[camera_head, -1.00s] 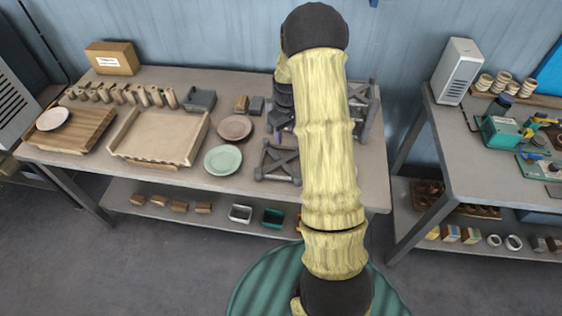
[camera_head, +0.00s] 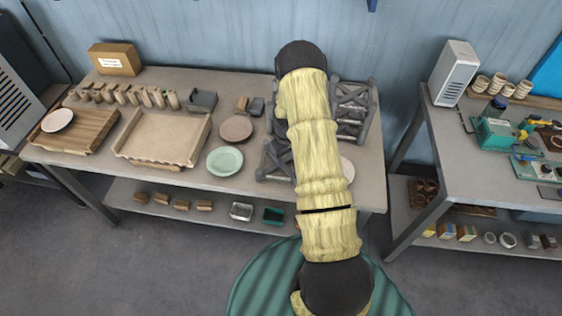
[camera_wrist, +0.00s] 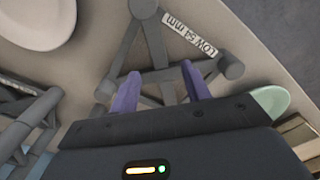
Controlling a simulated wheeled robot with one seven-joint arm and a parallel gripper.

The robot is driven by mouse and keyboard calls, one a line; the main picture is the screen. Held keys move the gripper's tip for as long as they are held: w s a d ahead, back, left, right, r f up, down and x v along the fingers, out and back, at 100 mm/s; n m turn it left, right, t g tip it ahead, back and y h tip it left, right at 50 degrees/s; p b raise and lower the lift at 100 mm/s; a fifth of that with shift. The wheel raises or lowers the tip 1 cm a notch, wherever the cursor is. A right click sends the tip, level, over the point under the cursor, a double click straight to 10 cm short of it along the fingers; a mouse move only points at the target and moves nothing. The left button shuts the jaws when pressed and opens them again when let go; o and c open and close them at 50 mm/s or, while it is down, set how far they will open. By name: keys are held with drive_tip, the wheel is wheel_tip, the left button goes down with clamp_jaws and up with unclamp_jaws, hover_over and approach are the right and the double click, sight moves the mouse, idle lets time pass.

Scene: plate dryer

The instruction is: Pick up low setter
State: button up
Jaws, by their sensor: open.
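The low setter is a dark grey frame of bars (camera_head: 275,162) on the table, partly hidden behind my arm in the head view. In the wrist view the low setter (camera_wrist: 148,50) shows rounded corner posts, crossing bars and a white label reading "LOW 54 mm". My gripper (camera_wrist: 161,88) is open, its two purple fingers pointing at the setter, with part of the crossing bars seen between them. I cannot tell whether the fingers touch it. The head view does not show the fingers; my arm hides them.
A taller grey frame (camera_head: 352,108) stands right of my arm; a grey frame (camera_wrist: 25,125) shows left in the wrist view. A white plate (camera_head: 346,172), a green plate (camera_head: 225,161) and a brownish plate (camera_head: 236,129) lie nearby. A wooden tray (camera_head: 163,132) sits further left.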

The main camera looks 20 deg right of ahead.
sight(285, 167)
drive_tip(key=shift+f, duration=0.15)
wheel_tip(285, 167, down, 2)
drive_tip(key=shift+w+p, duration=0.15)
drive_tip(key=shift+p, duration=0.95)
drive_tip(key=shift+f+p, duration=0.5)
drive_tip(key=shift+f, duration=0.95)
drive_tip(key=shift+w, duration=0.1)
clamp_jaws()
drive_tip(key=shift+r, duration=0.15)
wheel_tip(285, 167, up, 10)
drive_tip(key=b, duration=0.4)
